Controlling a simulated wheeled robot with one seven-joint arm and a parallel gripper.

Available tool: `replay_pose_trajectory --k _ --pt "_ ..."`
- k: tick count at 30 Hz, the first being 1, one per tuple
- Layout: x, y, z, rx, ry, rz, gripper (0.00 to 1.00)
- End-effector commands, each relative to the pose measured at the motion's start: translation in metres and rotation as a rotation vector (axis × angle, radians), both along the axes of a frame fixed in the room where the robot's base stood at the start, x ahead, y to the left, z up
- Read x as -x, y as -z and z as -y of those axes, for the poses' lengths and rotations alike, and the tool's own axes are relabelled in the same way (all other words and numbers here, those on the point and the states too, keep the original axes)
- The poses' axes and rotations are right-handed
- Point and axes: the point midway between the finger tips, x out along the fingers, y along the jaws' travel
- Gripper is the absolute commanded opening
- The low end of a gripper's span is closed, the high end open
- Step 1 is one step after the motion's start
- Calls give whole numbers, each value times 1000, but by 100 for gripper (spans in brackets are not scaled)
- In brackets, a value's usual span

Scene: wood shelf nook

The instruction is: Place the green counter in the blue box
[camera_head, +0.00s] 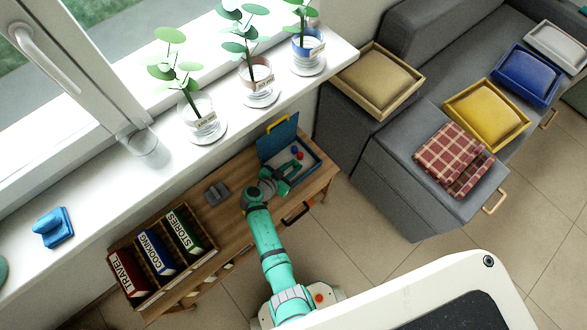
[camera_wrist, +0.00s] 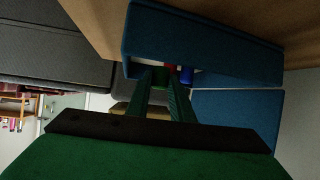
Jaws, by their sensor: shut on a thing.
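The blue box (camera_head: 317,160) stands on the wooden cabinet, with its lid (camera_head: 277,139) raised. A red counter (camera_head: 295,150) and a blue counter (camera_head: 300,156) are inside it. In the wrist view, the box (camera_wrist: 205,48) spans the top, with the red counter (camera_wrist: 170,67) and blue counter (camera_wrist: 187,76) beyond my fingertips. My gripper (camera_head: 291,168) is at the box's near side, its fingers reaching over the box. In the wrist view my gripper (camera_wrist: 161,82) is shut on the green counter (camera_wrist: 159,75), a small green patch between the fingertips, mostly hidden.
A binder rack (camera_head: 213,240) and a small grey object (camera_head: 216,193) stand left of the box on the cabinet (camera_head: 235,215). The white windowsill (camera_head: 165,150) with potted plants rises behind. A grey sofa (camera_head: 385,165) is to the right.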

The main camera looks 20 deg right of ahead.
Motion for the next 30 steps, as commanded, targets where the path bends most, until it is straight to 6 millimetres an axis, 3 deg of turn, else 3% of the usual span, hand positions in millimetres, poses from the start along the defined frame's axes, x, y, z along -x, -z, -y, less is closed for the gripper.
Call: replay_pose_trajectory --k 5,17,18,30 --pt "1 18 0 0 -1 -3 0" --pt "1 22 -1 0 -2 -2 0" --pt "1 22 -1 0 -1 0 28" --pt "2 19 -2 0 -1 0 28"
